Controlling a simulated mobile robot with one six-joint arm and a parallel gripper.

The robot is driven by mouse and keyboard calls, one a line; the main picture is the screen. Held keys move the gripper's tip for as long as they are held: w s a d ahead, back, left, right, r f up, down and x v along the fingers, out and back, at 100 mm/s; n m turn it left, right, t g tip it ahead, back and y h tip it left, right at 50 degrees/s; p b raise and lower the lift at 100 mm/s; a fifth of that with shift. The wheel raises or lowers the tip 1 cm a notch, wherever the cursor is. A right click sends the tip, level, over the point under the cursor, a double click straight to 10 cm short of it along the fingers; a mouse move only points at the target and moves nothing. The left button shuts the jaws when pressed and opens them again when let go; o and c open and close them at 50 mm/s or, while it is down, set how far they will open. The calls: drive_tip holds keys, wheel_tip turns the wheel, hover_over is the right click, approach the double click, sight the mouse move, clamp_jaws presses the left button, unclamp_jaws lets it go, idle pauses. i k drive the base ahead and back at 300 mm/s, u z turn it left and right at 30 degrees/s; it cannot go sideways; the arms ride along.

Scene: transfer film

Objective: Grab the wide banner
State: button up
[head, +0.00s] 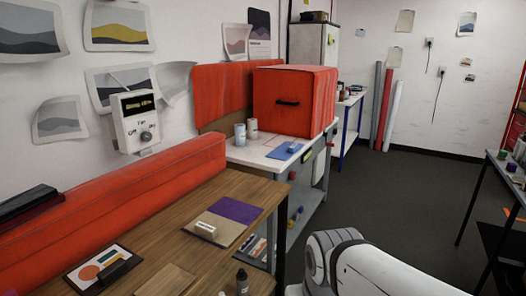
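I cannot tell for sure which thing is the wide banner. Three tall upright rolls lean against the far wall near the corner: a grey roll (377,105), a red roll (384,112) and a white roll (394,116). Several prints hang on the walls, such as a yellow and grey print (120,25) at the upper left. My white arm shows at the bottom right. My gripper is out of view, so its state does not show.
A wooden table (180,255) fills the lower left, with a purple and tan pad (222,221) on it. Behind it, a workbench (262,152) bears a large red box (295,98). A dark table (497,170) stands at the right. Grey floor (400,200) between is mostly clear.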

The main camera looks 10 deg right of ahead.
sight(284, 151)
drive_tip(key=z, duration=0.05)
drive_tip(key=k, duration=0.6)
drive_tip(key=z, duration=0.5)
drive_tip(key=i, duration=1.1)
drive_tip(key=z, duration=0.7)
drive_tip(key=i, duration=1.55)
drive_tip(key=u, duration=0.35)
drive_tip(key=i, duration=1.45)
drive_tip(key=u, duration=1.2)
drive_tip(key=i, duration=0.55)
drive_tip(key=u, duration=0.2)
drive_tip(key=k, duration=0.7)
drive_tip(key=u, duration=0.25)
drive_tip(key=i, duration=0.7)
drive_tip(key=z, duration=0.1)
